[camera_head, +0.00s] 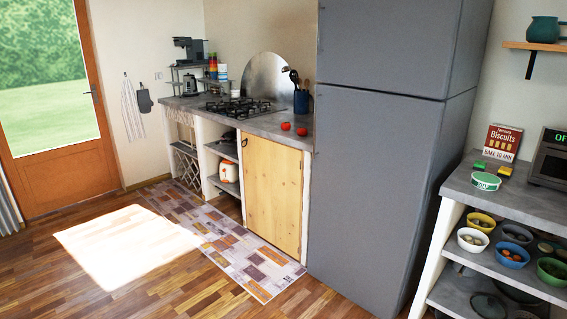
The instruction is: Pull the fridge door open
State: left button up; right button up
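A tall grey fridge (372,150) stands right of the middle in the head view. Its lower door (366,190) and its upper door (390,45) both look shut, with a thin seam between them. A slim handle shows faintly along the left edge of the upper door; a handle on the lower door is hard to make out. The fridge's foot runs down to the wooden floor. Neither of my grippers is in view.
A counter (220,110) with a gas hob (239,108) and a wooden cabinet door (271,192) adjoins the fridge's left side. A shelf unit (515,206) with bowls stands at right. The floor (215,290) before the fridge is clear; a patterned rug (235,245) lies left.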

aim_at(374, 151)
jog(key=i+z, duration=0.1)
jog(key=i, duration=0.8)
jog(key=i+j, duration=0.2)
jog(key=i, duration=0.65)
jog(key=i+j+z, duration=0.15)
jog(key=i+z, duration=0.3)
jog(key=i, duration=0.2)
jog(key=i+j+z, duration=0.9)
jog(key=i+j, duration=0.1)
jog(key=i, duration=0.1)
